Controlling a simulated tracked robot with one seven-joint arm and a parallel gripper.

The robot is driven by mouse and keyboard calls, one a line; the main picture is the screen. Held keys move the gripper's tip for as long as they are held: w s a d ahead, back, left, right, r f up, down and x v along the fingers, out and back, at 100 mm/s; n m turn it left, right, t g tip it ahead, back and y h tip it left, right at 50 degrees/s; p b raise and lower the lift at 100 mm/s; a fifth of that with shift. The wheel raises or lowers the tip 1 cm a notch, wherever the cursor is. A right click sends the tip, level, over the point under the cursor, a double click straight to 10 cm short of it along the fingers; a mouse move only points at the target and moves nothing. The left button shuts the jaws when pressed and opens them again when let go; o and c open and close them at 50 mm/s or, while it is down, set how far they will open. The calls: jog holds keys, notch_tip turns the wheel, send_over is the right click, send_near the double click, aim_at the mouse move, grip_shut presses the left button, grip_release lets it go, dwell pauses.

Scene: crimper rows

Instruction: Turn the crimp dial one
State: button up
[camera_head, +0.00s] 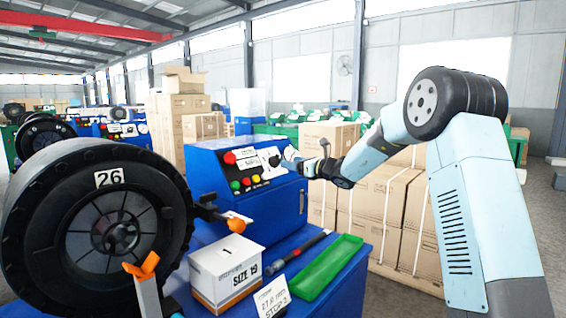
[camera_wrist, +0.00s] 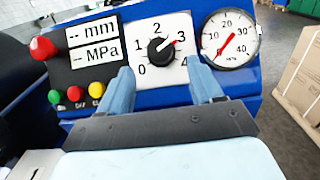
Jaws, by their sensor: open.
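The crimp dial is a black knob (camera_wrist: 161,49) on a white plate numbered 0 to 4, and its red pointer mark is at about the 3. In the head view the dial (camera_head: 274,161) is on the right part of the blue machine's front panel. My gripper (camera_wrist: 159,66) is open and empty. Its two blue fingers stand apart below the knob in the wrist view, one toward each side. In the head view my gripper (camera_head: 294,160) is just right of the dial, close to the panel. Whether a finger touches the panel cannot be told.
A gauge (camera_wrist: 231,38) is right of the dial, with its needle near the low end. Red (camera_wrist: 74,93), yellow (camera_wrist: 96,89) and green (camera_wrist: 54,97) buttons and a large red button (camera_wrist: 42,48) are at left.

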aim_at(280, 160)
jog(key=shift+x, duration=3.2)
jog(key=c, duration=1.1)
jog(key=shift+o, duration=0.2)
jog(key=shift+d, duration=0.35)
jog(key=shift+a+r, duration=0.1)
jog(key=shift+a, duration=0.1)
